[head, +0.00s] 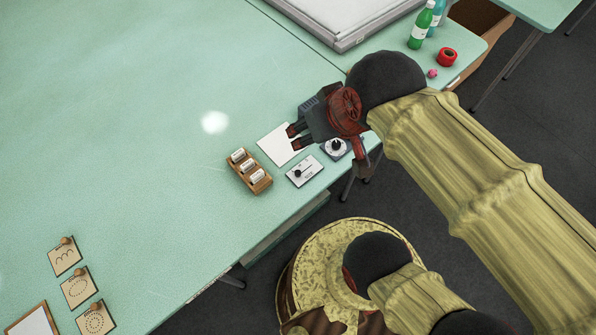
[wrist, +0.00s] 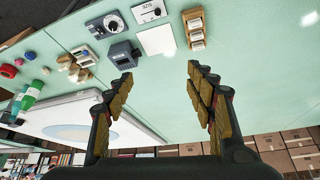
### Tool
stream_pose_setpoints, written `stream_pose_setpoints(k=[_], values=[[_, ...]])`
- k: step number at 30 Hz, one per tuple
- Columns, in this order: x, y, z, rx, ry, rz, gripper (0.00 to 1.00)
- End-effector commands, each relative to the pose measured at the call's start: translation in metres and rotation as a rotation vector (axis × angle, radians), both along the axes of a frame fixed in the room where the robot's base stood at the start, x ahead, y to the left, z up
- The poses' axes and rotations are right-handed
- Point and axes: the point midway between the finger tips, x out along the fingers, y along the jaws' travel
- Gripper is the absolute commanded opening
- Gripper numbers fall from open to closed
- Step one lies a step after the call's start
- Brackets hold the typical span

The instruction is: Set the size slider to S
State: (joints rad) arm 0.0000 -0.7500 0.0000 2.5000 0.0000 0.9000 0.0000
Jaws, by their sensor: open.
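The size slider (head: 306,171) is a small white plate with a dark track and a black knob (head: 298,173), lying near the table's front edge. In the head view the knob sits toward the left part of the track. The plate also shows upside down at the top of the wrist view (wrist: 147,11), marked "SIZE"; the position letters are too small to read. My gripper (head: 293,137) is open and empty above the table, beyond the slider plate and apart from it. In the wrist view its two spread fingers (wrist: 160,76) have only bare table between them.
A dial plate (head: 335,147) lies right of the slider, a wooden holder with white labels (head: 259,177) left. A dark grey box (wrist: 124,54) stands near the dial. Pattern cards (head: 77,288) lie far left; the table's middle is clear.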

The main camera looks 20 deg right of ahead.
Motion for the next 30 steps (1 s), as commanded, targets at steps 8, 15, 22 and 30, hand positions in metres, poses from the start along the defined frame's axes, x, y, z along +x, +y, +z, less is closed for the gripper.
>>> stream_pose_setpoints(k=[8,15,22,30], values=[[0.004,-0.001,-0.044,0.000,0.124,-0.002,0.40],[0.029,-0.002,-0.152,-0.036,0.412,0.120,0.35],[0.052,-0.003,-0.247,-0.112,0.548,0.524,0.35],[0.088,-0.004,-0.263,-0.226,0.466,0.924,0.35]])
